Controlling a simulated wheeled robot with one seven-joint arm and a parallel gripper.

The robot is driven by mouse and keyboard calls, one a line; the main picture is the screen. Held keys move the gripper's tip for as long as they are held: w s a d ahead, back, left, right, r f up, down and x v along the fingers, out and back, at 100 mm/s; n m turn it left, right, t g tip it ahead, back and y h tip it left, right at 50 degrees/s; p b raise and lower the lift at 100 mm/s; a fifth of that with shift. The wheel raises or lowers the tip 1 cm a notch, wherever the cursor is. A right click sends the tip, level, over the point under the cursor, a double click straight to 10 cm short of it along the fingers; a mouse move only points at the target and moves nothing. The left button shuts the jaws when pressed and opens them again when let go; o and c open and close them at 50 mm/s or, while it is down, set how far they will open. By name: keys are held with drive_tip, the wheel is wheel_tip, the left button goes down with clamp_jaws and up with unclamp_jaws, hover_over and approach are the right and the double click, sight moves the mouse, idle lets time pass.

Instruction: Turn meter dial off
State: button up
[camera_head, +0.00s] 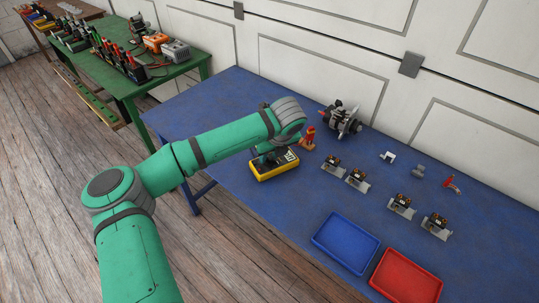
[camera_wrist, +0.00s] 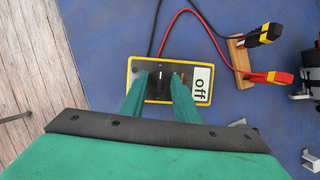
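The yellow-rimmed meter (camera_head: 274,168) lies on the blue table, below my gripper. A dark face with a short white mark, apparently the dial (camera_wrist: 161,76), shows between my fingertips. My gripper (camera_wrist: 161,84) reaches down over the meter with its two green fingers apart, one on each side of the white mark. Whether the fingers touch the dial is not clear. In the head view my arm partly hides the meter and the dial.
Black and red leads run from the meter to probes (camera_wrist: 265,77) on a wooden holder (camera_wrist: 240,62). An alternator (camera_head: 342,120) and several small parts lie to the right. A blue tray (camera_head: 346,268) and a red tray (camera_head: 405,281) stand near the front edge.

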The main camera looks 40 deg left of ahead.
drive_tip(key=v, duration=1)
drive_tip(key=shift+d+r, duration=0.25)
drive_tip(key=shift+r, duration=0.1)
